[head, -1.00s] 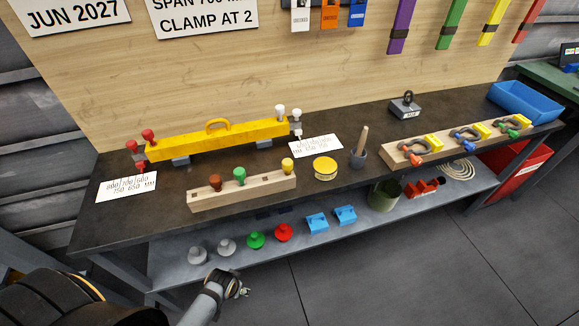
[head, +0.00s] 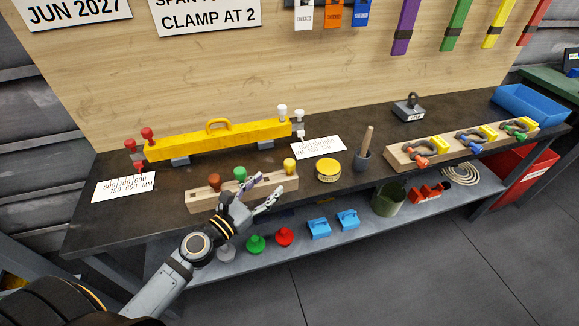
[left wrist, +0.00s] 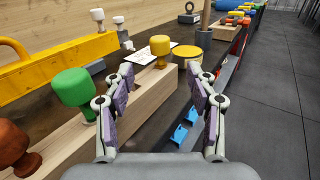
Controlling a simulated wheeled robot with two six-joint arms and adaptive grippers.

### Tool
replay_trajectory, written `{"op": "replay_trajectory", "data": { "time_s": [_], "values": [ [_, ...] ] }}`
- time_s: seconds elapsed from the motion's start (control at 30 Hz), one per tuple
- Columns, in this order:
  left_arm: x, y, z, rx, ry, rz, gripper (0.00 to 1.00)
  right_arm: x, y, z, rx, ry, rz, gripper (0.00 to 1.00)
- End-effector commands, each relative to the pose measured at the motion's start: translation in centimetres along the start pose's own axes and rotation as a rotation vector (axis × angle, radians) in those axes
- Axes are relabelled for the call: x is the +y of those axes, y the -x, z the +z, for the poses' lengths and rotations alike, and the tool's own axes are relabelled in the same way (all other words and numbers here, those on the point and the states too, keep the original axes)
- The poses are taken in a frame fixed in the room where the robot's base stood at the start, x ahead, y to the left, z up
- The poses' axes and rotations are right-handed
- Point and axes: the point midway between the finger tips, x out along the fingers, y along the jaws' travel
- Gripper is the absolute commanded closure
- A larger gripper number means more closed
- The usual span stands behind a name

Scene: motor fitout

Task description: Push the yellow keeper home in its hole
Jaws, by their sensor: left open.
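The yellow keeper (head: 290,166) stands upright at the right end of a pale wooden block (head: 203,200). In the left wrist view the keeper (left wrist: 160,46) shows a round head on a short stem above the block's top; the hole under it is hidden. A green keeper (head: 240,173) and a brown keeper (head: 214,180) stand in the same block. My left gripper (head: 270,188) is open and empty at the block's front side, left of and apart from the yellow keeper. In the left wrist view its fingers (left wrist: 162,85) are spread, with the keeper beyond them.
A yellow beam (head: 205,141) with red and white knobs lies behind the block. A yellow tin (head: 328,171) and a grey mortar (head: 363,160) stand to the right. A lower shelf (head: 290,262) holds red, green and blue parts.

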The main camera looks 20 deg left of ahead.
Motion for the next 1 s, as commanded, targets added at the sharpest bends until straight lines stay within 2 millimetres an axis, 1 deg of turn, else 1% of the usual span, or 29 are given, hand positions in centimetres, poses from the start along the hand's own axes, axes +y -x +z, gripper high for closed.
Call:
{"op": "replay_trajectory", "data": {
  "time_s": [0.07, 0.17, 0.27, 0.37, 0.4, 0.5, 0.67, 0.73, 0.87, 0.9, 1.0],
  "values": [
    [0.5, 0.0, 0.0, -0.003, 0.044, 0.018, 0.43, 0.0, 0.0, 0.0, 0.0, 0.0, 0.0, 1.0],
    [0.6, -0.2, 0.2, -0.005, 0.049, 0.021, 0.43, 0.0, 0.3, 0.0, 0.0, 0.0, 0.0, 1.0],
    [0.8, -1.4, 0.6, -0.009, 0.048, 0.026, 0.43, 0.1, 1.4, -0.1, 0.0, 0.0, 0.0, 1.0],
    [0.6, -3.1, 0.7, -0.008, 0.05, 0.022, 0.43, 0.1, 2.4, -0.2, -0.001, 0.0, 0.0, 1.0],
    [0.6, -3.8, 0.5, -0.007, 0.048, 0.022, 0.43, 0.1, 2.5, -0.2, -0.001, 0.0, -0.001, 1.0],
    [0.6, -5.0, 0.3, -0.006, 0.046, 0.019, 0.43, 0.2, 2.7, -0.3, -0.001, 0.0, -0.001, 1.0],
    [0.5, -5.4, 0.1, -0.004, 0.042, 0.017, 0.43, 0.2, 2.7, -0.3, -0.001, 0.0, -0.001, 1.0],
    [0.4, -6.0, 0.3, -0.005, 0.045, 0.019, 0.43, 0.2, 3.1, -0.3, -0.001, 0.0, -0.001, 1.0],
    [0.1, -8.3, 0.7, -0.006, 0.048, 0.019, 0.43, 0.2, 4.0, -0.4, -0.001, -0.001, -0.001, 1.0],
    [0.0, -9.0, 0.6, -0.006, 0.045, 0.018, 0.43, 0.2, 4.1, -0.4, -0.001, -0.001, -0.002, 1.0],
    [0.1, -10.1, 0.4, -0.004, 0.043, 0.017, 0.43, 0.2, 4.1, -0.4, -0.001, -0.001, -0.002, 1.0]
  ]
}}
